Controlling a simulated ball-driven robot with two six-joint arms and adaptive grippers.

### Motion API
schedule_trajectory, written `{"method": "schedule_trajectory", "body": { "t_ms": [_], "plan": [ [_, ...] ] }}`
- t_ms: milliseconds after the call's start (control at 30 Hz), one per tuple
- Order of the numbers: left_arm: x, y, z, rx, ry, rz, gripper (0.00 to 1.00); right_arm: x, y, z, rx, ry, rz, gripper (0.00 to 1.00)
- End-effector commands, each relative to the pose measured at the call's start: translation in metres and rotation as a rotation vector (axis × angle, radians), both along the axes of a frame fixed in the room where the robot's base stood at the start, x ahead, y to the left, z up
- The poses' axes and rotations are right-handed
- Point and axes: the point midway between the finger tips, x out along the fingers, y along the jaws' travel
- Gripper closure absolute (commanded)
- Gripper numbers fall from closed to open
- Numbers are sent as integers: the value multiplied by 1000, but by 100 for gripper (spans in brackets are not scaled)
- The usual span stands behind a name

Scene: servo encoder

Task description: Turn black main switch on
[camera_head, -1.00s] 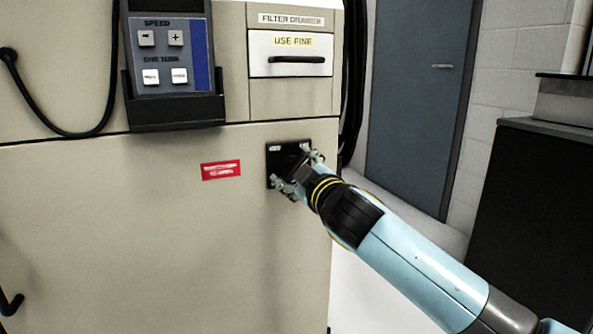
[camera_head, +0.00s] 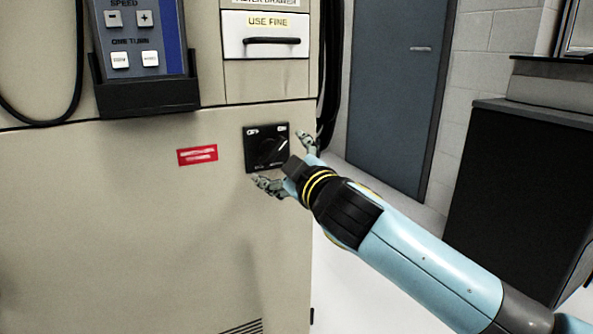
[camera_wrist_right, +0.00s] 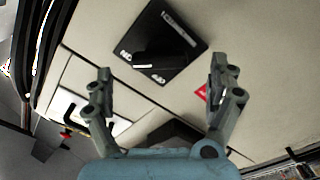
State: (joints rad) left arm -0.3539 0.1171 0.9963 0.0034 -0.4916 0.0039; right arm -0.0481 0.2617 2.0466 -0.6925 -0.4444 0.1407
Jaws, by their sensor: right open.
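The black main switch is a square black plate (camera_head: 252,152) with a black rotary knob (camera_head: 267,151), low on the beige cabinet front. White labels read OFF at its upper left and ON at its upper right. A pale line on the knob slants up and right, towards ON. My right gripper (camera_head: 284,162) is open and empty in front of the switch's lower right, its fingers spread apart. In the right wrist view the switch plate (camera_wrist_right: 173,33) lies beyond the open fingertips (camera_wrist_right: 160,68), apart from them. My left gripper is not in view.
A red label (camera_head: 197,155) is left of the switch. Above are a control pendant (camera_head: 140,45) in a black holder and a filter drawer (camera_head: 262,35) with a black handle. Black cables hang at the cabinet's right edge. A dark cabinet (camera_head: 510,200) stands at the right.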

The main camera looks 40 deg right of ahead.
Motion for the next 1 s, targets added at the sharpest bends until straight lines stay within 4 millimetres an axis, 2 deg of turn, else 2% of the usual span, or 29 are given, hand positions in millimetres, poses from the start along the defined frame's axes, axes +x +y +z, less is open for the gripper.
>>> {"method": "schedule_trajectory", "body": {
  "t_ms": [33, 200, 400, 1000],
  "plan": [
    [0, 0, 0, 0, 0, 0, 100, -13, 3, -1, 1, 3, 1, 10],
    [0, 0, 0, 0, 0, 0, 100, -48, 12, -1, 1, 3, 1, 10],
    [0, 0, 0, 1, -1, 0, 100, -71, 17, -1, 2, 3, 0, 10],
    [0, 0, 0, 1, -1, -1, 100, -75, 18, 0, 1, 0, 1, 10]
  ]
}}
